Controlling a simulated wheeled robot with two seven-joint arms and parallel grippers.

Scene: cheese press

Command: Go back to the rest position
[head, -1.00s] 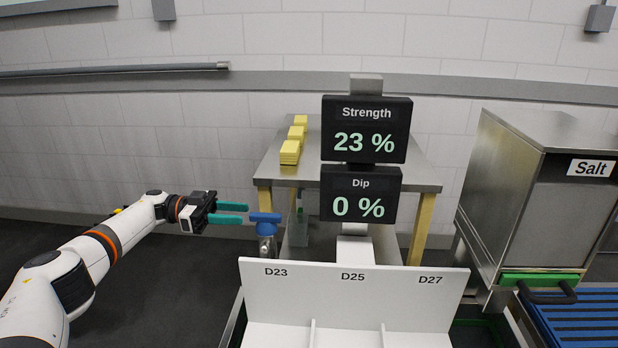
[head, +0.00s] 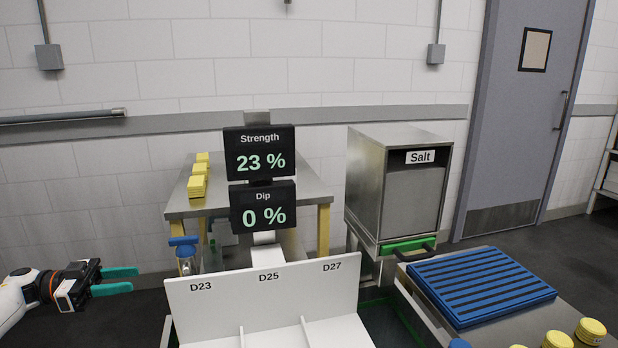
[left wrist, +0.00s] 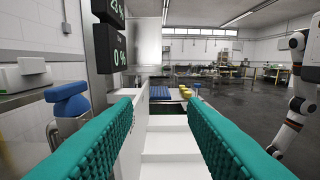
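My left gripper (head: 118,280) reaches in from the left edge in the head view. Its two teal fingers are apart with nothing between them. It is left of the blue-handled valve (head: 184,246) and apart from it. In the left wrist view the teal fingers (left wrist: 160,130) frame an open gap, with the blue valve handle (left wrist: 67,98) to their left. My right gripper is not seen in the head view; a white arm (left wrist: 300,90) shows at the right of the left wrist view, its gripper unclear.
Two displays read Strength 23 % (head: 260,153) and Dip 0 % (head: 263,207). A white divided rack (head: 265,295) labelled D23, D25, D27 stands in front. A steel Salt box (head: 400,190), a blue slatted mat (head: 480,285) and yellow-topped items (head: 590,328) are to the right. Yellow blocks (head: 198,186) lie on the back table.

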